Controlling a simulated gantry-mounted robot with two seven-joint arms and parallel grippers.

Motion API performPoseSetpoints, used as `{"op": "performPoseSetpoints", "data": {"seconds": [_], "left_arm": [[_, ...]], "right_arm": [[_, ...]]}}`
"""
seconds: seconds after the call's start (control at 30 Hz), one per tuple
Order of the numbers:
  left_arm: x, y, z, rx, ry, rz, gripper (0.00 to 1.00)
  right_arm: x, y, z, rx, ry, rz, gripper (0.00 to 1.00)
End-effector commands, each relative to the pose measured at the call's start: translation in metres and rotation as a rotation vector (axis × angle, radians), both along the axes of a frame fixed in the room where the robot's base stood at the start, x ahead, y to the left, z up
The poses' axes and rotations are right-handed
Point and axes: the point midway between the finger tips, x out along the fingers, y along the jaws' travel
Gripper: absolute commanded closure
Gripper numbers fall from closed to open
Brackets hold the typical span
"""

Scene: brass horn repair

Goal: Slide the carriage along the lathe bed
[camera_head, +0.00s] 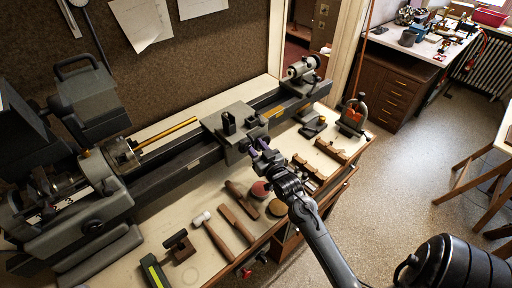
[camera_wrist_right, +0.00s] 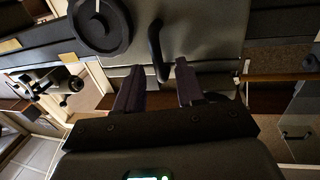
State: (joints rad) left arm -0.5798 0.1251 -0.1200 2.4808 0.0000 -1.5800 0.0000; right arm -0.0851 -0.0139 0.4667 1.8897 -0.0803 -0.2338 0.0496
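The lathe carriage (camera_head: 232,122) is a grey block sitting on the long dark lathe bed (camera_head: 180,168), about midway along it. In the right wrist view the carriage front (camera_wrist_right: 205,35) shows a round black handwheel (camera_wrist_right: 101,26) and a dark curved handle (camera_wrist_right: 156,50). My right gripper (camera_head: 260,148) is at the front of the carriage. In the wrist view its two fingers (camera_wrist_right: 158,72) are apart, with the handle's end between the fingertips and gaps on both sides. Whether they touch the handle cannot be told. My left gripper is not in view.
The headstock (camera_head: 75,220) with a brass rod (camera_head: 167,133) is at the left, the tailstock (camera_head: 303,70) at the far right end. A mallet (camera_head: 210,232), wooden tools and blocks lie on the bench before the bed. The bed is clear between carriage and tailstock.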

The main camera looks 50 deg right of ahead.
Motion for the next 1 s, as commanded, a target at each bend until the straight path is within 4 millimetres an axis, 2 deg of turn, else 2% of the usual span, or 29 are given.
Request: {"op": "performPoseSetpoints", "data": {"seconds": [0.3, 0.53, 0.57, 0.87, 1.0], "left_arm": [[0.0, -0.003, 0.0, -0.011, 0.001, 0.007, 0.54], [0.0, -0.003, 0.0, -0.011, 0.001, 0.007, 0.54], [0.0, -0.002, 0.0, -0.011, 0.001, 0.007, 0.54], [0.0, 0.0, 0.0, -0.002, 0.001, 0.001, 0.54], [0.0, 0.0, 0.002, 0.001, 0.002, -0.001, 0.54]], "right_arm": [[0.001, -0.001, 0.0, -0.001, 0.0, 0.0, 0.63], [0.001, -0.001, 0.0, 0.0, 0.0, 0.0, 0.99], [0.001, -0.001, 0.0, 0.0, 0.0, 0.0, 1.0], [0.001, -0.001, 0.0, 0.0, 0.0, 0.0, 1.0], [0.013, -0.002, 0.001, -0.001, 0.0, 0.025, 1.0]]}}
